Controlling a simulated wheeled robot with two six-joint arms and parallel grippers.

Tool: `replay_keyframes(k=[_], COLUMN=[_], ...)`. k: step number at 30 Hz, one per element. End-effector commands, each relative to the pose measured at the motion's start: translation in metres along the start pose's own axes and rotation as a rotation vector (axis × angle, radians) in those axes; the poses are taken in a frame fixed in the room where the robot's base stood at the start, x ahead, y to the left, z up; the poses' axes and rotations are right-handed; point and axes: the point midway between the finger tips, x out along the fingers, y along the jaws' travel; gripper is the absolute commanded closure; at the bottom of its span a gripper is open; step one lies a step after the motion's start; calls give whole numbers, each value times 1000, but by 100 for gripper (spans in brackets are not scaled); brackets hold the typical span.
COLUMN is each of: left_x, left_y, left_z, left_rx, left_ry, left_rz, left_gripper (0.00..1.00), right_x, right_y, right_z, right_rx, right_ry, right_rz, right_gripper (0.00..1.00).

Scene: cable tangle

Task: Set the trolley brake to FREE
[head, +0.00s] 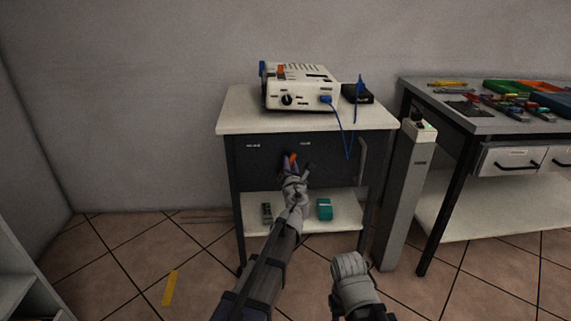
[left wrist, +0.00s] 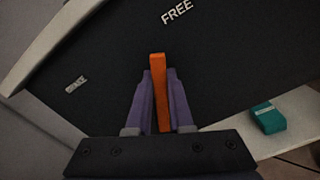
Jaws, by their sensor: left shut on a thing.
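The trolley (head: 235,122) has a pale top and a dark front panel. Its orange brake lever (head: 293,158) is on that panel and also shows in the left wrist view (left wrist: 158,85). My left gripper (head: 290,166) is shut on the lever, with a purple finger on each side. In the left wrist view the lever points up between two labels, nearer the FREE label (left wrist: 177,11) on the right. The left label (left wrist: 76,84) is too blurred to read. The lever's pivot is hidden. My right arm shows at the bottom, but its fingers do not.
A cream device (head: 300,90) with a blue plug and cable (head: 342,136) stands on the trolley; the cable hangs over the front. A teal box (head: 324,209) lies on the lower shelf. A grey post (head: 402,195) and a workbench (head: 465,120) stand right.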

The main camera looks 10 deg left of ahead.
Motion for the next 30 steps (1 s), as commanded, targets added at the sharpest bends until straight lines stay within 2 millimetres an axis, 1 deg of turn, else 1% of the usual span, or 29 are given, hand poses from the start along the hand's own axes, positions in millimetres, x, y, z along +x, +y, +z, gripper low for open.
replay_keyframes(k=[3,10,27,28,30], left_x=[-1,-1,-1,-1,-1], left_y=[-5,-9,-10,-10,-10], left_z=[-1,-1,0,0,0], left_rx=[54,126,151,151,151], left_ry=[1,2,1,1,1], left_rz=[-1,-1,-2,-2,-2], left_gripper=[100,100,100,77,69], right_x=[3,4,5,5,5], right_y=[0,0,0,0,0], right_z=[0,0,0,0,0], right_rx=[1,1,1,1,1], right_ry=[0,0,0,0,0], right_rz=[0,0,0,0,0], right_gripper=[50,50,50,50,50])
